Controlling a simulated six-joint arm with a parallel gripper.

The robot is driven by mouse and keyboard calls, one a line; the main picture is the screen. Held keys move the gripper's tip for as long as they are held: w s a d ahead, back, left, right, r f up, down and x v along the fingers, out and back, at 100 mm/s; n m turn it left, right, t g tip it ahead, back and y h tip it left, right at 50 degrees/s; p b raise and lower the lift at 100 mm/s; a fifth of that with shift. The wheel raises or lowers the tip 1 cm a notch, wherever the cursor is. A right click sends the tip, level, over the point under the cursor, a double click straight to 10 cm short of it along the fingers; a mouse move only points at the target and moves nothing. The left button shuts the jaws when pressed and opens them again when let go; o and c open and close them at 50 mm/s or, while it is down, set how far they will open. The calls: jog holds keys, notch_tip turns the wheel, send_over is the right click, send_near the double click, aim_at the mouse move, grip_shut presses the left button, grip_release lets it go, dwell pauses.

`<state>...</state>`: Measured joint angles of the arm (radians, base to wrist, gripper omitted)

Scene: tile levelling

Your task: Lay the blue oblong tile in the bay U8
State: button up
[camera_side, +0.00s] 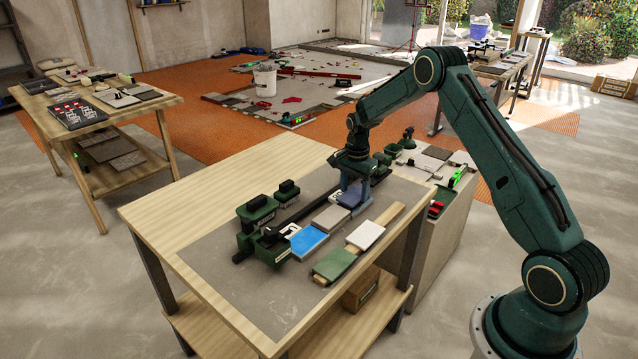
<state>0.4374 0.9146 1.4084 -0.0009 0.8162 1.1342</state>
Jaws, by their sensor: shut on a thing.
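My gripper (354,190) points down over the far end of the row of tiles beside the dark rail. It is shut on a dull blue piece (350,198) that looks like the blue oblong tile. The fingers and shade hide much of it, and I cannot tell whether it touches the bench. A bright blue tile (308,242) lies at the near end of this row, with a grey-beige tile (331,218) between it and my gripper. I cannot read any bay label, so I cannot tell which bay is U8.
A white tile (365,235) and a green tile (334,263) lie along a wooden strip on the right. Dark green clamp-like blocks (258,208) stand along the rail (305,207). The grey mat (235,270) is clear at the front left.

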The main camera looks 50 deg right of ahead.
jog(key=shift+f, duration=0.5)
dwell(0.9)
jog(key=o, duration=1.2)
jog(key=shift+c, duration=0.2)
jog(key=shift+r, duration=0.15)
jog(key=shift+r, duration=3.85)
